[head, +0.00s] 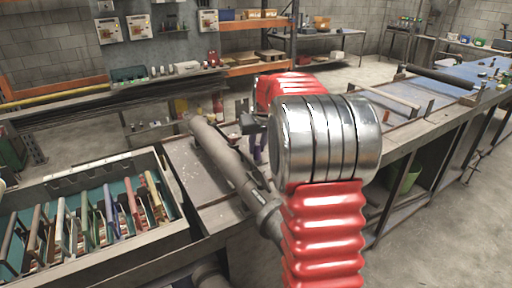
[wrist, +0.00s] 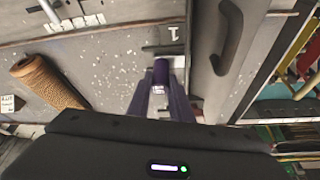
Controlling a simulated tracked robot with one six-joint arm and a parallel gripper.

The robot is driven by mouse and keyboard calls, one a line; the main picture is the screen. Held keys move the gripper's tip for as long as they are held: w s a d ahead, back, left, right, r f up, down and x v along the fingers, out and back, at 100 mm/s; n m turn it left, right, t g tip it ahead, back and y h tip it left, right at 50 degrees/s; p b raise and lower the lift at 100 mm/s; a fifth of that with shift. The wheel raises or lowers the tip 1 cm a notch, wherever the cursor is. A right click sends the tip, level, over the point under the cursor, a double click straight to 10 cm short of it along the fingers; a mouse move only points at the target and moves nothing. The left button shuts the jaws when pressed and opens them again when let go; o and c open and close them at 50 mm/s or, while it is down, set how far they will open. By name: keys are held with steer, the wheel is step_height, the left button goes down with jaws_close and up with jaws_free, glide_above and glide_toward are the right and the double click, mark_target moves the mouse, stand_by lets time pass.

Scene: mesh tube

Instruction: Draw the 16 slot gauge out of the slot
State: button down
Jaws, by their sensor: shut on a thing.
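In the wrist view, my gripper (wrist: 160,92) has its two dark purple fingers closed around a short purple piece (wrist: 160,69), which seems to be the slot gauge's grip. Small pale marking shows low on the piece, too small to read. Just past it lies a grey metal strip (wrist: 160,48) and a pale label with a dark mark (wrist: 174,34). I cannot tell whether the gauge is still inside its slot. In the head view, my gripper (head: 257,150) is mostly hidden behind my red and silver arm, over the grey bench top.
A grey crate (head: 84,261) with several coloured frames stands at left in the head view. A long grey tube (head: 222,150) lies near my gripper. In the wrist view, a brown woven tube (wrist: 48,82) lies left and a dark handle (wrist: 229,40) right.

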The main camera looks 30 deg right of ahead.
steer(key=shift+s+d, duration=0.1)
steer(key=shift+d, duration=1.4)
steer(key=c, duration=1.5)
jaws_free()
steer(key=v, duration=1.3)
steer(key=shift+s+a+r, duration=0.15)
steer(key=shift+s+r, duration=0.05)
steer(key=shift+r, duration=0.1)
